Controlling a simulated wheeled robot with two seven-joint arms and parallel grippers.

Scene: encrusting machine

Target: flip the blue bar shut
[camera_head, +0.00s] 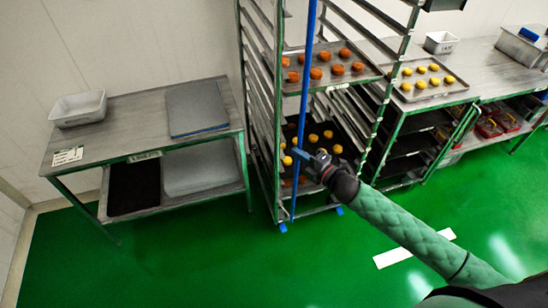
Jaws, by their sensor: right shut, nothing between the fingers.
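The blue bar (305,90) runs nearly upright down the front of the tall tray rack (275,120), from the top of the picture to near the floor. It passes in front of the trays. My right gripper (302,158) reaches in from the lower right, and its fingers are shut with nothing between them. The fingertips are at the bar's lower half and overlap it in the picture; I cannot tell whether they touch it. My left gripper is not in view.
The rack holds a tray of orange buns (345,78) and a lower tray of yellow buns (328,134). A metal table (130,135) with a white bin (78,108) stands left. A counter (480,70) with a bun tray stands right. Green floor (190,260) in front is clear.

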